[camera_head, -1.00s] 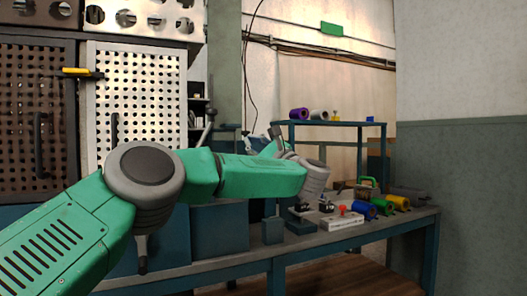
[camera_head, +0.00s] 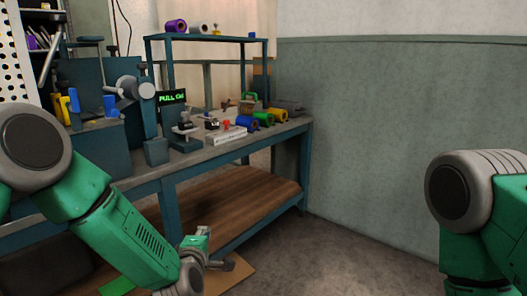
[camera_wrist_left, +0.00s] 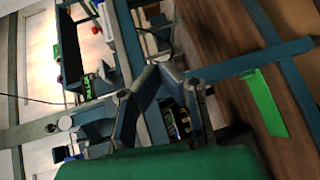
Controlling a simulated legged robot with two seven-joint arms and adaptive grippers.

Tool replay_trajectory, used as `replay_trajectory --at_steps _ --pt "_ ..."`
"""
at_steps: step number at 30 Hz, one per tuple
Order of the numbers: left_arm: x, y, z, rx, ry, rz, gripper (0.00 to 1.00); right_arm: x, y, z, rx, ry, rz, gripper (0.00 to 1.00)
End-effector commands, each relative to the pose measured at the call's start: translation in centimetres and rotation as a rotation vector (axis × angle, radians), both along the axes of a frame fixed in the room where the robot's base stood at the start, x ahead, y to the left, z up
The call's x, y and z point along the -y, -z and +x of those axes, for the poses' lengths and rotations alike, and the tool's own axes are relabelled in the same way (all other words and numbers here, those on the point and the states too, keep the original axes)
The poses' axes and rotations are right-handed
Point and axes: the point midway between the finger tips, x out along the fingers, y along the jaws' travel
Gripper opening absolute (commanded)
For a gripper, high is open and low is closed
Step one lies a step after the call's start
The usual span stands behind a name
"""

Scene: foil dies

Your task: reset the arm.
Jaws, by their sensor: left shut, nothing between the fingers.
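My left arm (camera_head: 125,235) is green and grey and reaches down in front of the workbench in the head view. My left gripper (camera_head: 221,264) is low, below the bench top and near the floor, partly hidden by its own wrist. In the left wrist view its fingers (camera_wrist_left: 163,73) come together at the tips, shut with nothing between them. My right arm (camera_head: 470,205) shows at the right edge of the head view, its elbow bent. The right gripper is out of view.
The workbench (camera_head: 280,134) carries a press-like device, a small sign (camera_head: 172,97), a white box (camera_head: 226,136) and coloured rolls (camera_head: 247,122). A wooden lower shelf (camera_head: 240,205) is close to my left gripper.

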Motion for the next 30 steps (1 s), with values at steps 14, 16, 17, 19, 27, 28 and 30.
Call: replay_trajectory --at_steps 14,16,17,19,27,28,30 --pt "-6.6 19.7 -28.7 -0.715 0.764 0.881 0.00 0.0 0.0 0.0 0.000 0.000 0.000 0.40" --pt "-7.9 20.4 -32.5 -0.786 0.875 0.950 0.00 0.0 0.0 0.0 0.000 0.000 0.000 0.40" --pt "-8.5 20.6 -34.0 -0.812 0.921 0.976 0.00 0.0 0.0 0.0 0.000 0.000 0.000 0.40" --pt "-9.7 20.8 -37.3 -0.870 1.024 1.025 0.00 0.0 0.0 0.0 0.000 0.000 0.000 0.40" --pt "-12.7 17.6 -45.3 -0.993 1.297 1.120 0.00 0.0 -2.4 -0.1 -0.002 0.000 0.000 0.40" --pt "-12.7 16.9 -45.3 -0.993 1.296 1.119 0.00 0.0 -3.1 0.0 -0.001 0.000 0.000 0.40" --pt "-12.7 15.3 -45.2 -0.993 1.294 1.118 0.00 0.0 -4.8 0.1 0.001 0.000 0.000 0.40"
